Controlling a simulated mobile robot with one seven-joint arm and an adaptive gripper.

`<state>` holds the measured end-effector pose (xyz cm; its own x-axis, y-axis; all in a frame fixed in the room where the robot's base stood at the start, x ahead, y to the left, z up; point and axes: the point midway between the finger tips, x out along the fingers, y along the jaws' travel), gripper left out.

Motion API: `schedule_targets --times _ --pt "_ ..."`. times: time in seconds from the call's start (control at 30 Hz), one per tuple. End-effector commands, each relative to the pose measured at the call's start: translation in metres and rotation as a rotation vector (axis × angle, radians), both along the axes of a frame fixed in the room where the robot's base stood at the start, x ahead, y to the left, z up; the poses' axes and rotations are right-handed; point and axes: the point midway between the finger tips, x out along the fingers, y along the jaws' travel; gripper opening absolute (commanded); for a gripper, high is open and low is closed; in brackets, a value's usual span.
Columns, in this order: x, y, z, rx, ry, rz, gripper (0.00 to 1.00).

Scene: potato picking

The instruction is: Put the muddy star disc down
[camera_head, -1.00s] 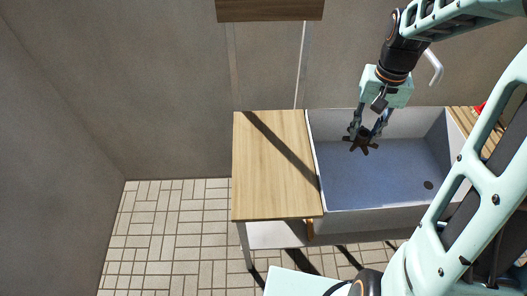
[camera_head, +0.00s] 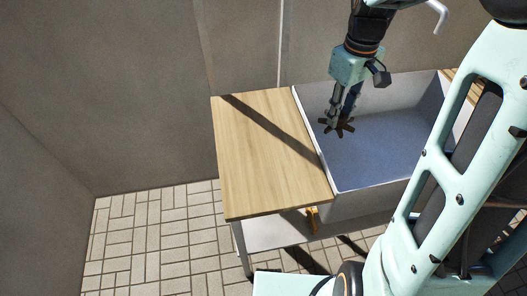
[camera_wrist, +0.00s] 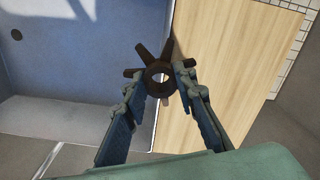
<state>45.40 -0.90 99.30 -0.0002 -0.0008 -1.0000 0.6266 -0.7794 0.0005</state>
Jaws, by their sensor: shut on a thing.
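The muddy star disc (camera_head: 337,127) is dark brown, with a ring-shaped middle and several blunt arms. My gripper (camera_head: 340,118) is shut on it and holds it over the left part of the sink (camera_head: 385,150), near the sink's left wall. In the wrist view the disc (camera_wrist: 158,72) sits between the two fingertips of my gripper (camera_wrist: 160,80), with its central hole visible. There the disc overlaps the line between the sink and the wooden counter (camera_wrist: 215,65). I cannot tell its exact height above the sink floor.
The wooden counter (camera_head: 265,155) left of the sink is bare, with a dark shadow stripe across it. A white lower shelf (camera_head: 275,232) shows beneath it. A pale tap (camera_head: 438,15) stands behind the sink. Tiled floor (camera_head: 160,245) lies open at the left.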

Motion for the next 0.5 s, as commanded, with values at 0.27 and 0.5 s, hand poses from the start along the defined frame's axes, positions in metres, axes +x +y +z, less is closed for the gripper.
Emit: schedule_targets --times 0.27,0.5 --pt "-0.001 0.001 -0.021 0.001 -0.001 0.122 0.02" --pt "-0.003 0.043 -0.039 0.002 0.002 0.136 0.02"
